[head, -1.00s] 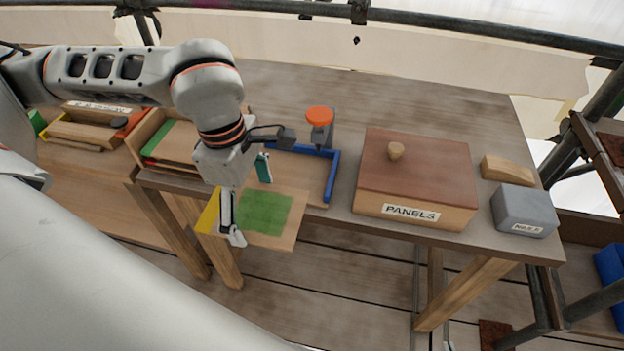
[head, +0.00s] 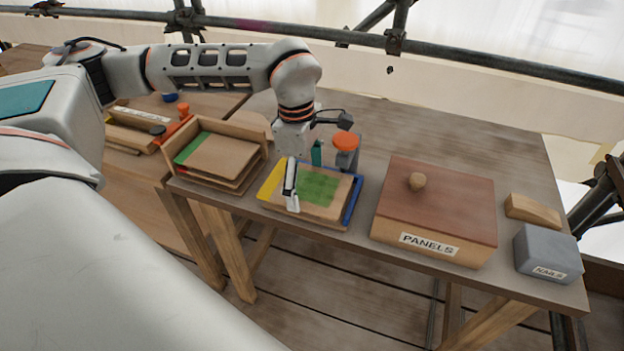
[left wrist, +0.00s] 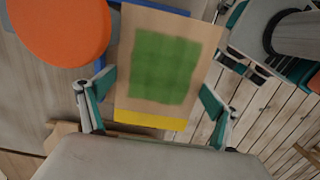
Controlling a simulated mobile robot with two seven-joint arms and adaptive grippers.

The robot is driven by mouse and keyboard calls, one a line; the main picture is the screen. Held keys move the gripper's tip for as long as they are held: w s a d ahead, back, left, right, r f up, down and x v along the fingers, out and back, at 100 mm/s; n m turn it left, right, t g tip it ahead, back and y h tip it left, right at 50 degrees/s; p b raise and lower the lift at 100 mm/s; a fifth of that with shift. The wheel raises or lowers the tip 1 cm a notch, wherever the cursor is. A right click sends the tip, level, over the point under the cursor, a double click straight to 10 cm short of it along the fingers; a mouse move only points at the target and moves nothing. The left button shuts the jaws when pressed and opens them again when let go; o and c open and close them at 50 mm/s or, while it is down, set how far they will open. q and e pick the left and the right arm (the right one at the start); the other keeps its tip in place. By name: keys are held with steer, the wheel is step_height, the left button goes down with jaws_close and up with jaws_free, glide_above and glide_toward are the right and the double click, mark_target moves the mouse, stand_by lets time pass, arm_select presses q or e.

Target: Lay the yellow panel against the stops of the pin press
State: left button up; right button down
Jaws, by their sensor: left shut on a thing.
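The yellow panel (head: 270,182) is a thin wooden board with a green patch and a yellow strip along its left end. My left gripper (head: 304,184) is shut across it, one finger on the near edge and one on the far edge. The panel is over the base of the pin press, its right end close to the blue stops (head: 354,202); I cannot tell whether it touches them or rests flat. The press has an orange knob (head: 345,141). In the left wrist view the panel (left wrist: 150,116) lies between both fingers, beside the orange knob (left wrist: 62,28). My right gripper is out of view.
A wooden rack (head: 252,172) with panels stands left of the press. The lidded PANELS box (head: 440,200) stands to the right, then a grey NAILS box (head: 548,254) and a wooden block (head: 533,210). The table's front edge runs close to the press.

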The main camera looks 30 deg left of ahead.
mark_target(312, 174)
arm_select(q)
steer(key=w, duration=0.3)
steer(key=shift+w+a, duration=0.15)
steer(key=shift+a, duration=0.2)
steer(key=shift+w+a+f, duration=0.1)
steer(key=shift+w, duration=0.15)
steer(key=shift+f, duration=1.6)
steer(key=shift+f, duration=0.15)
steer(key=o, duration=1.1)
